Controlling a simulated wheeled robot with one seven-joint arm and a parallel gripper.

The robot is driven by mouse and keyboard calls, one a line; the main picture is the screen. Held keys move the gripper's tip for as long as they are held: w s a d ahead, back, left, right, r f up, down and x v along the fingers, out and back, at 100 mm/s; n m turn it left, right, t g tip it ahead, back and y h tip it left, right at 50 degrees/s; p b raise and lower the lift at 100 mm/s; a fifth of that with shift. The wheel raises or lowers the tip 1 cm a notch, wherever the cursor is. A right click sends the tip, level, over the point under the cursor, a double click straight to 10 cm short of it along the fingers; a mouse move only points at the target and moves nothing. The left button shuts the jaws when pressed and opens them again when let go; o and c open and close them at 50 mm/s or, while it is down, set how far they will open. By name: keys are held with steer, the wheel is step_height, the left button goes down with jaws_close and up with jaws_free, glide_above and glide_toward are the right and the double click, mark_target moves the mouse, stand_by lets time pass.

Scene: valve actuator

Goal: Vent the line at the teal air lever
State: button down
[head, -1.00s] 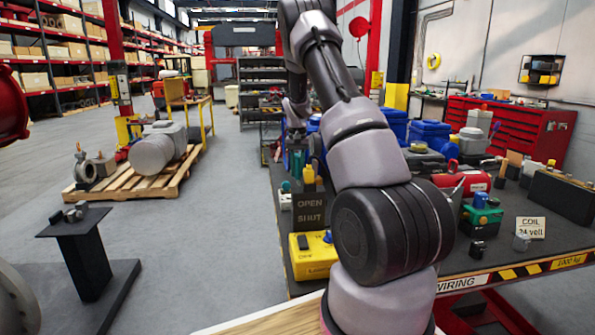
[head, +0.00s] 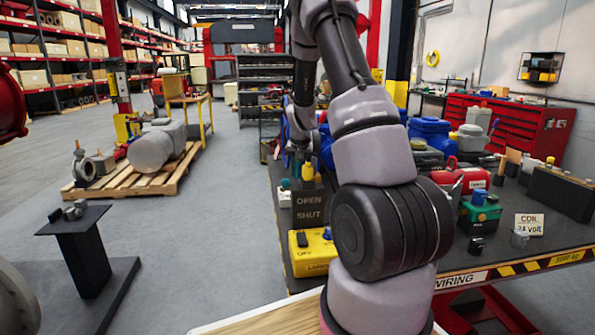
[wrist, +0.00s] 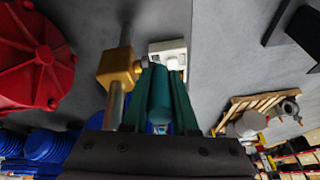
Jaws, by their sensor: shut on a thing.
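The teal air lever (wrist: 160,95) shows in the wrist view as a rounded teal bar between the two dark teal fingers of my gripper (wrist: 162,75). My gripper is shut on it. The lever's far end lies near a brass block (wrist: 120,68) and a white box (wrist: 168,50). In the head view my gripper (head: 301,165) hangs at the bench's left edge, behind the OPEN/SHUT sign (head: 309,207). There the lever is hard to make out, and the fingertips are partly hidden.
A yellow box (head: 314,250) stands in front of the sign. A red round housing (wrist: 35,58) and blue ribbed parts (wrist: 48,146) lie left in the wrist view. The bench's right side holds a green box (head: 480,214) and a COIL card (head: 529,224).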

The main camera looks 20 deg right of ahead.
steer(key=c, duration=0.7)
jaws_free()
steer(key=v, duration=1.1)
